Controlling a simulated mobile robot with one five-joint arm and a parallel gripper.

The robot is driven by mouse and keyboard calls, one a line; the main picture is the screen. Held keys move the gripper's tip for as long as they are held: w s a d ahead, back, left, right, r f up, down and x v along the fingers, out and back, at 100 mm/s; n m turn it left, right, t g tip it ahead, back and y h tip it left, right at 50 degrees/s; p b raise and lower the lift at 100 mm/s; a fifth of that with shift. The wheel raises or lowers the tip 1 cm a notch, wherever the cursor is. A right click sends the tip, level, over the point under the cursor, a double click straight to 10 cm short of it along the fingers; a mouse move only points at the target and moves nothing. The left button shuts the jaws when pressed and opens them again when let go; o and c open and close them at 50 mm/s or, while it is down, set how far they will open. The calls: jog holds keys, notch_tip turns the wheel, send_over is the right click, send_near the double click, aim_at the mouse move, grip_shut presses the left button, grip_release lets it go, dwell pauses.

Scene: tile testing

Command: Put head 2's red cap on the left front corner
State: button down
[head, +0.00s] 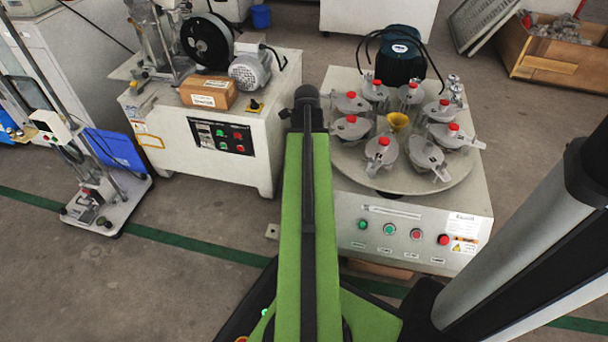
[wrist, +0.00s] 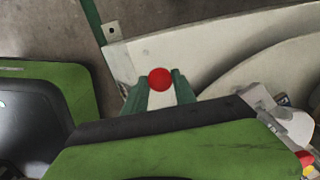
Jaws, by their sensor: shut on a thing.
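In the wrist view my gripper (wrist: 160,88) is shut on a round red cap (wrist: 159,78), held between its two green fingertips. The cap shows against the white machine top (wrist: 205,48), close to a corner of it; I cannot tell whether it touches the top. In the head view my green arm hides the gripper, the held cap and the left front corner. Several grey heads stand on the round disc (head: 352,166), most with red caps. The head at the front right (head: 427,155) shows no red cap.
A yellow funnel (head: 398,120) is at the disc's middle. The front panel (head: 400,232) carries several buttons. A dark green motor (head: 401,54) stands behind the disc. Another machine (head: 205,128) with a cardboard box (head: 209,92) stands left of my arm.

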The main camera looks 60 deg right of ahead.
jog(key=shift+w+a+f, duration=0.15)
jog(key=shift+w+f, duration=0.05)
jog(key=shift+w, duration=0.15)
notch_tip(320, 180, down, 4)
jog(key=b, duration=0.4)
jog(key=shift+f, duration=0.2)
jog(key=shift+r, duration=0.25)
jog(key=shift+f, duration=0.2)
jog(key=c, duration=1)
grip_release()
jog(key=shift+r, duration=0.1)
notch_tip(320, 180, up, 12)
jog(key=p, duration=1.2)
jog(key=shift+r, duration=0.25)
jog(key=shift+f, duration=0.15)
